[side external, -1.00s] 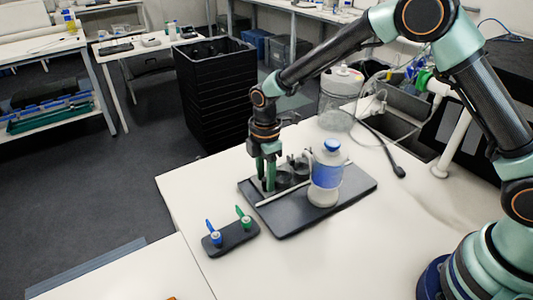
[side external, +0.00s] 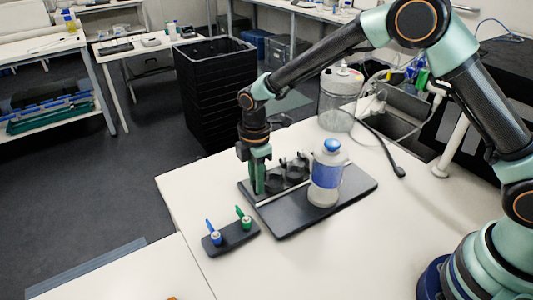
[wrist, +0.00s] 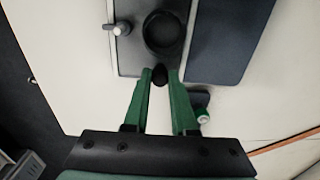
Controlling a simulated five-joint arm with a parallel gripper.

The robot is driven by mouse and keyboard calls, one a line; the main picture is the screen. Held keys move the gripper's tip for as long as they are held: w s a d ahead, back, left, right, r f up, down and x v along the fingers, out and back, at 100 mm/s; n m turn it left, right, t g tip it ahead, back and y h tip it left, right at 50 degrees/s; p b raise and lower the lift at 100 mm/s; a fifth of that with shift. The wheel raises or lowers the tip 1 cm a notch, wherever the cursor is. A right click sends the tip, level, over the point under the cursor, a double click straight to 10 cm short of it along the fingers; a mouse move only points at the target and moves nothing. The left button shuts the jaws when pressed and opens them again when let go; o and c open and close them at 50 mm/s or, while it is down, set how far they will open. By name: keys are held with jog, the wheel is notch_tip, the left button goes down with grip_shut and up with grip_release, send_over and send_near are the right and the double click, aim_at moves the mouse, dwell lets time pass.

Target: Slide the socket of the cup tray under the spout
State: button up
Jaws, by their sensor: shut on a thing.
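The cup tray (wrist: 131,62) is a dark slab with a round black socket (wrist: 163,48), seen at the top of the wrist view. A small black knob (wrist: 160,76) is at its near end. In the side view, dark round cups (side external: 273,185) show beside the bottle. My gripper (side external: 257,180) is at the tray's left end, its green fingers pointing down. In the wrist view my gripper (wrist: 160,82) is shut on the knob. A small grey fitting (wrist: 118,28) lies beside the socket; I cannot tell whether it is the spout.
A white bottle (side external: 325,175) with blue cap and band stands on the black board (side external: 340,203). A clear jug (side external: 339,100) stands behind.

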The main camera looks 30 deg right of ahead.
aim_at(285, 170)
jog(key=shift+a, duration=0.4)
jog(key=shift+a, duration=1.45)
jog(key=o, duration=0.7)
jog(key=shift+d, duration=3.05)
